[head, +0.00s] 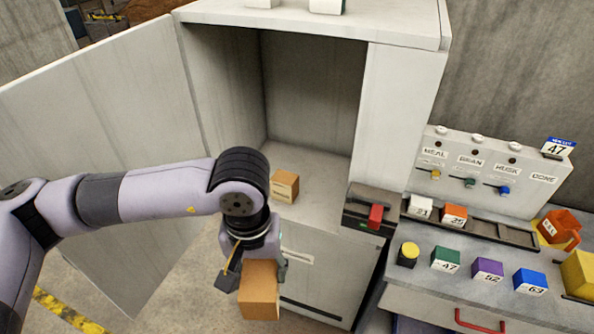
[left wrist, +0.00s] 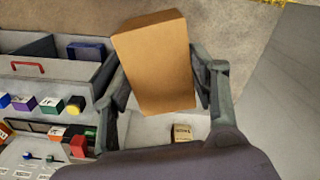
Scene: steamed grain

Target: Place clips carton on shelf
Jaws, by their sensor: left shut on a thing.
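My left gripper (head: 252,276) is shut on a tan carton (head: 259,296), with a finger on each side of it. The held carton hangs in front of the open cabinet, near its front edge. It also fills the upper middle of the left wrist view (left wrist: 155,62). No writing shows on its visible faces. Another small brown carton with a label (head: 285,186) stands on the cabinet's shelf (head: 320,172), behind my left gripper. That carton also shows low in the left wrist view (left wrist: 181,132). My right gripper is not in view.
The cabinet door (head: 110,140) stands wide open at the left. At the right, a bench (head: 420,275) carries several coloured numbered blocks and a labelled panel (head: 490,172). A dark box with a red part (head: 370,209) sits by the shelf's right front. The shelf's back is clear.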

